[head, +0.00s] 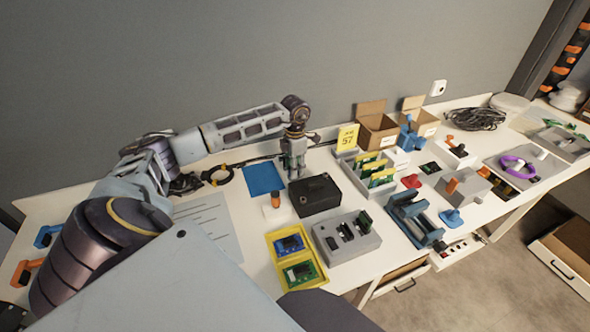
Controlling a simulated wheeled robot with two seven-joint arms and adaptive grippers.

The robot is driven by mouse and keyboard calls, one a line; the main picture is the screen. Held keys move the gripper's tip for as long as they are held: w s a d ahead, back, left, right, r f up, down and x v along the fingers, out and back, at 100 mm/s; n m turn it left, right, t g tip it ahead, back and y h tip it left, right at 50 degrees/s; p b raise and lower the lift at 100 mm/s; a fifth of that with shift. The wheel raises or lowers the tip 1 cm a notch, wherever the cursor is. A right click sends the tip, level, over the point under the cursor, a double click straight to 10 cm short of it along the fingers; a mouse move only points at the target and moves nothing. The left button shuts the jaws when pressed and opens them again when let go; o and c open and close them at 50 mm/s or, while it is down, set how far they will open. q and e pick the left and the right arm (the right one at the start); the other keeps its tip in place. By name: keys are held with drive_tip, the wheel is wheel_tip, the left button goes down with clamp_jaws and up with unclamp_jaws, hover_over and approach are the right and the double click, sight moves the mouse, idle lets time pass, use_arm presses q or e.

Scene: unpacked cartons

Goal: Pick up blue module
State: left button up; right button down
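A blue module (288,244), a small board, lies in the upper part of a yellow tray (270,256) in the front middle of the table. A green module (301,271) lies below it in the same tray. My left gripper (294,172) points down at the back of the table, behind the black box and well apart from the blue module. Its fingers are too small to tell whether they are open or shut. My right gripper is not in view.
A black box (316,196) and a grey slotted fixture (346,238) stand near the tray. An orange-capped item (273,207) stands behind the tray. A blue mat (263,179) lies left of my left gripper. Cartons (378,134) stand at the back.

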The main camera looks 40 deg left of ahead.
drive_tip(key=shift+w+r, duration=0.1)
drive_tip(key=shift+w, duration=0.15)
use_arm(q)
clamp_jaws()
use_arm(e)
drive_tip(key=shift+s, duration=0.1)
use_arm(q)
drive_tip(key=shift+r, duration=0.15)
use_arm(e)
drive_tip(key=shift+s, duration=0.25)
use_arm(q)
drive_tip(key=shift+r, duration=0.55)
wheel_tip(320, 180, up, 8)
drive_tip(key=shift+r+p, duration=0.1)
drive_tip(key=shift+p, duration=0.2)
drive_tip(key=shift+r, duration=0.25)
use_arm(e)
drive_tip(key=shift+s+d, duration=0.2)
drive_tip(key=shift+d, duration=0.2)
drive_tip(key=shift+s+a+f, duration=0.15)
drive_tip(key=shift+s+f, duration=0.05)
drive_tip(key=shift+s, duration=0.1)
